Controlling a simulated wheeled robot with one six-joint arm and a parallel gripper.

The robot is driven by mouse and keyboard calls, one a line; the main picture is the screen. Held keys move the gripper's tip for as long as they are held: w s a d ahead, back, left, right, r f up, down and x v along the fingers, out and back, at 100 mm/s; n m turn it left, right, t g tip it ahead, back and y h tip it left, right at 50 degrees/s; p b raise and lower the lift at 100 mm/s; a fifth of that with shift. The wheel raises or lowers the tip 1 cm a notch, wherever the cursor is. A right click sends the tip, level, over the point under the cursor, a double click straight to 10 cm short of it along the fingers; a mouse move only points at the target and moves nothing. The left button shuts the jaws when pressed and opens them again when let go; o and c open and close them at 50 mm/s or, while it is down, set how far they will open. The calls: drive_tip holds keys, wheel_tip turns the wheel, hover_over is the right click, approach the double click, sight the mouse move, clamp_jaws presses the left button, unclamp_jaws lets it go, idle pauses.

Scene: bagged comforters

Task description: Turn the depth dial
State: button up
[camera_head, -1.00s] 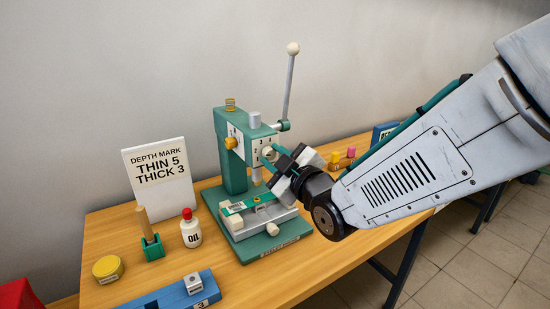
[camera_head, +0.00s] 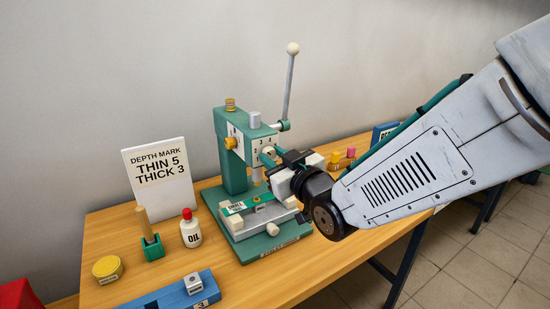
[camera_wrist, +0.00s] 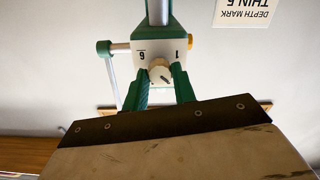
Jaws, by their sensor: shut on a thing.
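The green press (camera_head: 233,165) stands on the table with a small pale depth dial (camera_head: 268,151) on its white front plate. In the wrist view the round cream dial (camera_wrist: 160,74) has a dark pointer line. The plate appears upside down, with a 6 on the left and a 1 on the right; other numbers are hidden or unclear. My gripper (camera_head: 268,160) reaches in from the right. Its green fingers are on either side of the dial, shut on it. A white card (camera_head: 158,172) reads DEPTH MARK, THIN 5, THICK 3.
The press lever (camera_head: 289,85) rises with a white ball on top. A labelled vise (camera_head: 255,216) lies below the dial. An oil bottle (camera_head: 190,232), green holder (camera_head: 152,248), yellow tin (camera_head: 107,268) and blue block (camera_head: 180,295) stand left and in front.

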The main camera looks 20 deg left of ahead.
drive_tip(key=shift+m, duration=1.9)
drive_tip(key=o, duration=1)
drive_tip(key=shift+d, duration=0.1)
drive_tip(key=v, duration=0.7)
drive_tip(key=shift+s+d, duration=0.2)
drive_tip(key=shift+s, duration=0.1)
